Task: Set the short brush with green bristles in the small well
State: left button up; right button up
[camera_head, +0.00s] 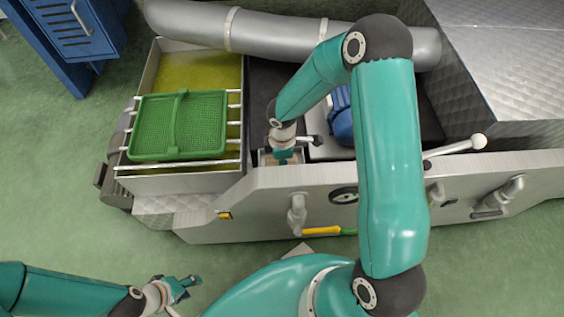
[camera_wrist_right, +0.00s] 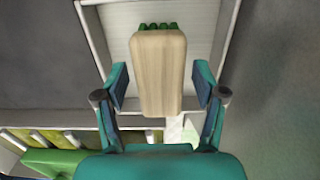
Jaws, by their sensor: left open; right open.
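In the right wrist view the short brush (camera_wrist_right: 160,75) has a pale wooden block with green bristles (camera_wrist_right: 158,26) showing at its far end. It sits within the pale walls of the small well (camera_wrist_right: 205,30). My right gripper (camera_wrist_right: 160,86) is open, one finger on each side of the block with a visible gap at both sides. In the head view my right gripper (camera_head: 284,150) is over the small well (camera_head: 266,160) and hides most of it; the brush cannot be made out there. My left gripper (camera_head: 181,289) is open and empty above the floor at lower left.
A green mesh basket (camera_head: 150,128) rests on rails over a vat of yellow-green liquid (camera_head: 205,72), left of the well. A blue motor (camera_head: 341,122) is to its right. A grey pipe (camera_head: 270,32) runs behind. A yellow-and-green item (camera_head: 320,231) is at the machine's front (camera_head: 260,210).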

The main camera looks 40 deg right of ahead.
notch_tip(320, 180, up, 11)
jog(key=p, duration=0.3)
jog(key=shift+p, duration=0.4)
jog(key=shift+r, duration=0.15)
